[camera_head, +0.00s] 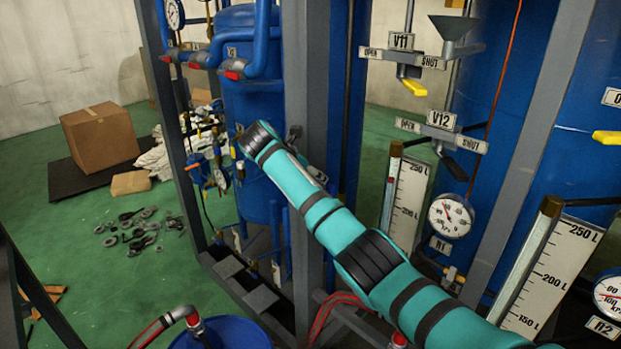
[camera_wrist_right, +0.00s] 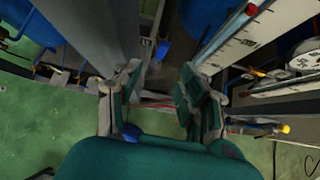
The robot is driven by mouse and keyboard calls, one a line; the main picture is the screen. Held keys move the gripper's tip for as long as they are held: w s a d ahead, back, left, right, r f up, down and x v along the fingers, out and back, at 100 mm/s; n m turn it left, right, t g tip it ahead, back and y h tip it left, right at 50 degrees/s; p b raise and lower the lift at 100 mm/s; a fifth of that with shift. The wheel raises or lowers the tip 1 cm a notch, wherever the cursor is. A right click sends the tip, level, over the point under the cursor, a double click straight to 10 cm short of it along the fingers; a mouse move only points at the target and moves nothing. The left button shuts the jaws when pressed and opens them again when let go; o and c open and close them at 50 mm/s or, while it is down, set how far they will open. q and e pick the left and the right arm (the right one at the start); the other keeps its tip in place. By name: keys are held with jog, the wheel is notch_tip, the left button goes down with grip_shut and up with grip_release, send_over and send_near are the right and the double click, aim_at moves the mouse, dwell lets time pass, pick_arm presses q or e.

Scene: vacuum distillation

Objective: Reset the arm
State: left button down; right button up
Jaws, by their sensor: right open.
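My right arm (camera_head: 345,235), teal with black bands, reaches from the lower right up to the left in the head view, in front of the grey frame post. Its far end is near the blue tank at the upper left. In the right wrist view my right gripper (camera_wrist_right: 158,100) has its two fingers well apart, with nothing seen between them. The gripper's fingers are hard to make out in the head view. My left arm and gripper are not in view.
A grey post (camera_head: 305,75) stands close to the arm. Level scales (camera_head: 408,205), a dial gauge (camera_head: 451,216) and the yellow V11 valve handle (camera_head: 414,87) are to the right.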

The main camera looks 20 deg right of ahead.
jog(key=s+a+f+m+y, duration=0.1)
jog(key=s+f+m, duration=0.15)
jog(key=f, duration=1.25)
jog(key=s+a+f+m+y, duration=0.1)
jog(key=s+f+y, duration=0.15)
jog(key=f, duration=1.25)
jog(key=s+a+f+m+g+y+b, duration=0.1)
jog(key=s+f+m, duration=0.1)
jog(key=s+f, duration=0.75)
jog(key=s+a+f+m+y+b, duration=0.15)
jog(key=s+f, duration=0.45)
jog(key=f, duration=0.6)
jog(key=s+f+m+g+y, duration=0.1)
jog(key=s+f+m, duration=0.2)
jog(key=s+f, duration=0.6)
jog(key=s+f+m, duration=0.3)
jog(key=s+f, duration=0.2)
jog(key=s, duration=0.7)
jog(key=s+f+m, duration=0.2)
jog(key=s+m, duration=0.1)
jog(key=s, duration=0.8)
jog(key=s+a+f+m+g+y, duration=0.1)
jog(key=s+f+m, duration=0.2)
jog(key=s, duration=0.9)
jog(key=shift+s+a+f+m, duration=0.15)
jog(key=shift+s+m, duration=0.05)
jog(key=shift+m, duration=0.2)
jog(key=shift+s, duration=0.15)
